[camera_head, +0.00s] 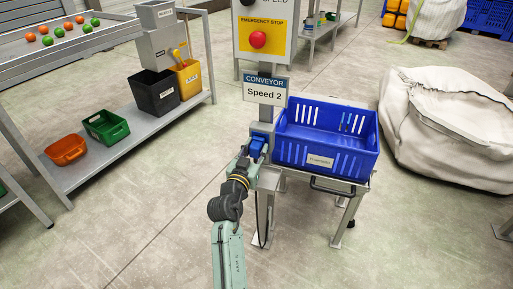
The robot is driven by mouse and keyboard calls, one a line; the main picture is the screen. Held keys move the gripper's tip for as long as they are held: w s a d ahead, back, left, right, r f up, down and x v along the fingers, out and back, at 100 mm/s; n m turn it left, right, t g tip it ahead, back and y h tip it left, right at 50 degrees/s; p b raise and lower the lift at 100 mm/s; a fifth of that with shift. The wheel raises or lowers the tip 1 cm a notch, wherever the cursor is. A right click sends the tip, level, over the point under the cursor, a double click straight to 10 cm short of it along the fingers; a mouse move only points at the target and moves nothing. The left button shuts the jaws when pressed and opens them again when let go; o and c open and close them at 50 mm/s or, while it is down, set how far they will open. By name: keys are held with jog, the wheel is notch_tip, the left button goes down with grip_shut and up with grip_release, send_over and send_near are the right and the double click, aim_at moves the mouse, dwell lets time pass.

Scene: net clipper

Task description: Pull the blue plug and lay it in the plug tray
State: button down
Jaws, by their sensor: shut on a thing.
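The blue plug (258,146) is at the grey conveyor post, just below the sign "Speed 2". My gripper (250,160) reaches up to it from the lower left and is shut on it. The fingers are small and partly hidden, so their exact hold is unclear. I cannot tell whether the plug is still seated in the grey-blue socket box (262,129) behind it. A small pale grey ledge (269,181) sits right of my wrist, below the plug; it may be the plug tray, but no label shows.
A blue crate (322,179) stands on a metal stand close right of the post. Above is the emergency stop panel (278,48). A shelf with black (154,93), yellow (186,80), green and orange bins is at left. A white bulk bag (450,130) is at right.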

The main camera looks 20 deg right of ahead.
aim_at(254, 154)
jog(key=shift+b+v, duration=0.65)
jog(key=shift+v, duration=2)
jog(key=shift+w+d, duration=0.1)
jog(key=shift+w+d, duration=0.35)
jog(key=shift+w, duration=0.15)
